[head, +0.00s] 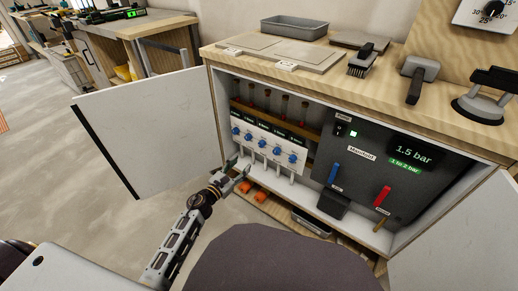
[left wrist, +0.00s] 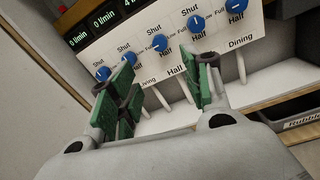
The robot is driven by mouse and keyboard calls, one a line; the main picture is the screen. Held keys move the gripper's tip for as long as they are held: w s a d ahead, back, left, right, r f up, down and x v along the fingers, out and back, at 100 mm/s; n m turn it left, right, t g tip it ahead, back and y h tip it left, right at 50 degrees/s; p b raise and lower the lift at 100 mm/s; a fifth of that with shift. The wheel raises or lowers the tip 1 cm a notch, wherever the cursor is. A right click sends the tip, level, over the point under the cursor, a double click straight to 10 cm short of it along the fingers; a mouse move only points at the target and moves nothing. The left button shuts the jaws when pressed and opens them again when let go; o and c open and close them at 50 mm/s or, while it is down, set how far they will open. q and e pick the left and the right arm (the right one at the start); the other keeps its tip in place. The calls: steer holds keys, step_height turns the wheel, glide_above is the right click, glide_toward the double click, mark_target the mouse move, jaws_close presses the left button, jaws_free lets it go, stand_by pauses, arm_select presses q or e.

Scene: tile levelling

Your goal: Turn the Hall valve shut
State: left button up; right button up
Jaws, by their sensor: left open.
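The Hall valve (left wrist: 159,42) is a round blue knob above the label reading Hall on a white panel. It is the middle knob of the row; in the head view it is the middle blue knob (head: 262,143). Its exact setting is too small to read for sure. My left gripper (head: 237,170) reaches into the cabinet, below and left of the knobs. In the left wrist view its green-padded fingers (left wrist: 163,78) are apart and empty, on either side of the Hall label and short of the knob. My right gripper is not in view.
Blue knobs flank the Hall valve closely. White pipes (head: 272,168) run below the panel. The manifold board (head: 365,165) reads 1.5 bar and carries a blue lever (head: 333,173) and a red lever (head: 383,196). The open left door (head: 150,130) stands beside my left arm.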

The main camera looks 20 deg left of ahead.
arm_select(q)
steer(key=shift+w, duration=0.1)
glide_toward(260, 146)
steer(key=shift+b+x, duration=1.15)
steer(key=shift+x, duration=3.15)
steer(key=c, duration=1)
steer(key=shift+c, duration=0.2)
